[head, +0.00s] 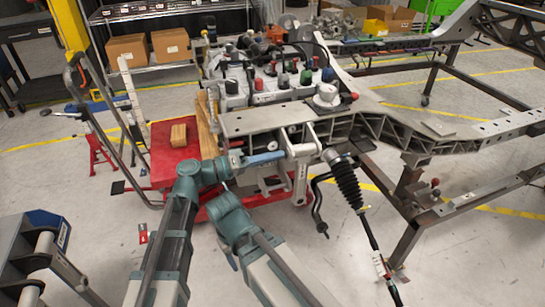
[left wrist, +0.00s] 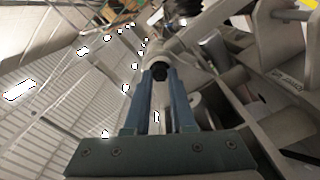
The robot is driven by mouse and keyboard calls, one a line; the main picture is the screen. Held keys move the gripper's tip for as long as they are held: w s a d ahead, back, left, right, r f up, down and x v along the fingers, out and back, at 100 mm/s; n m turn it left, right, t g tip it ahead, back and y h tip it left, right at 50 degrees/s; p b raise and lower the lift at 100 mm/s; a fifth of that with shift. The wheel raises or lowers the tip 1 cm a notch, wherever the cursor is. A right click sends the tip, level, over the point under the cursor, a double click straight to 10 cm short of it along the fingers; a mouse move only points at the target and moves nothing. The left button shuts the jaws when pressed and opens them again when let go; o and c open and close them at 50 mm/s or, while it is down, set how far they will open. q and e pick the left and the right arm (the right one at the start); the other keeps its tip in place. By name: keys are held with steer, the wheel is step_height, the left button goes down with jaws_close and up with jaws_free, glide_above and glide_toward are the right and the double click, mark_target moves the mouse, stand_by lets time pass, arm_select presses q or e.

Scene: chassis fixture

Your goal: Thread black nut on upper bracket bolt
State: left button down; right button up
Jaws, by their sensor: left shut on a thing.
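My left gripper (head: 283,154) reaches right to the grey upper bracket (head: 303,148) on the side of the chassis frame. In the left wrist view its two blue fingers (left wrist: 160,76) are shut on the small black nut (left wrist: 160,71) at their tips. The nut sits right in front of a pale rounded end of the bracket (left wrist: 154,52). The bolt is hidden behind the nut and fingertips, so I cannot tell whether the threads are engaged. In the head view the nut is too small to make out. My right arm shows low in the middle, but its gripper does not show clearly.
The metal chassis frame (head: 400,127) extends right on a stand. A black rubber boot on a rod (head: 347,185) hangs just right of the bracket. A red cart (head: 165,150) with a wooden block (head: 179,133) stands behind my left arm. Open floor lies at the lower right.

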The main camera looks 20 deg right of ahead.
arm_select(q)
steer(key=shift+m, duration=3.5)
steer(key=m, duration=0.3)
steer(key=shift+d+m, duration=0.1)
steer(key=shift+m, duration=0.2)
steer(key=c, duration=0.7)
jaws_free()
steer(key=shift+s+a, duration=0.2)
steer(key=shift+a, duration=4.35)
